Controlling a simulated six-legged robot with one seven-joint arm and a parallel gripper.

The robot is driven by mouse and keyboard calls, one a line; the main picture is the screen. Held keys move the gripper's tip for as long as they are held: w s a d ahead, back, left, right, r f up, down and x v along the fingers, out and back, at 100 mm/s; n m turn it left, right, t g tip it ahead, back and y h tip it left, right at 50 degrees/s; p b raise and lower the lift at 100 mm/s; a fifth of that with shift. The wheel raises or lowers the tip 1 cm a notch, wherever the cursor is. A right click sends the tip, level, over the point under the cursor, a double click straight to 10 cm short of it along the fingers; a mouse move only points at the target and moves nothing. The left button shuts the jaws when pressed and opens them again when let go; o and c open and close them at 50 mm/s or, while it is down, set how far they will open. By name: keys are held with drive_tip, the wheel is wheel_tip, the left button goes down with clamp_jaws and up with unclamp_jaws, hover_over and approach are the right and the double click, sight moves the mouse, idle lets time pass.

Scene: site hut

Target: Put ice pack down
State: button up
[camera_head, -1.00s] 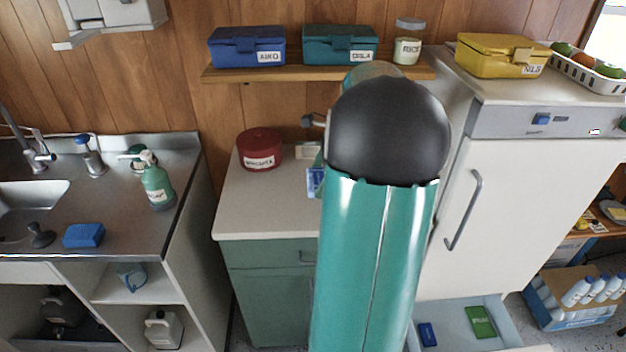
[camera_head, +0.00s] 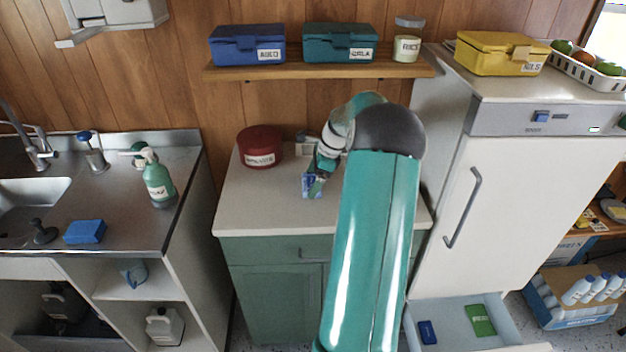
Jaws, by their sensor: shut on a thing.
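My gripper (camera_head: 318,184) is over the worktop between the sink unit and the fridge. It is shut on a small light-blue pack with a pale label, the ice pack (camera_head: 308,186). The pack is at or just above the pale worktop (camera_head: 270,205); I cannot tell whether it touches. Part of the pack is hidden by my fingers, and my arm covers the right part of the worktop.
A dark red round tin (camera_head: 260,147) stands left of my gripper. A shelf (camera_head: 225,73) with boxes and a jar hangs above. An open drawer (camera_head: 500,338) below the fridge holds a blue pack (camera_head: 427,332) and a green pack (camera_head: 480,320). The worktop's front left is clear.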

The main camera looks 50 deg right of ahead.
drive_tip(key=shift+f, duration=0.15)
drive_tip(key=shift+f, duration=0.1)
drive_tip(key=o, duration=0.9)
drive_tip(key=shift+f, duration=0.1)
drive_tip(key=shift+c, duration=0.2)
drive_tip(key=shift+v, duration=3.9)
drive_tip(key=w+a+r+n+h, duration=0.1)
drive_tip(key=a+r+n, duration=0.3)
drive_tip(key=a, duration=0.6)
drive_tip(key=w+a+r+n+h, duration=0.1)
drive_tip(key=a+r+n, duration=0.35)
drive_tip(key=a, duration=0.45)
drive_tip(key=w+a+r+n+h, duration=0.1)
drive_tip(key=a+r+n, duration=0.35)
drive_tip(key=a, duration=0.55)
drive_tip(key=s+a+f+n+t, duration=0.1)
drive_tip(key=s+a+n+t, duration=0.1)
drive_tip(key=s+a+n, duration=1.2)
drive_tip(key=s+a, duration=0.1)
drive_tip(key=a, duration=0.4)
drive_tip(key=shift+s+a+n, duration=0.2)
drive_tip(key=shift+n, duration=0.2)
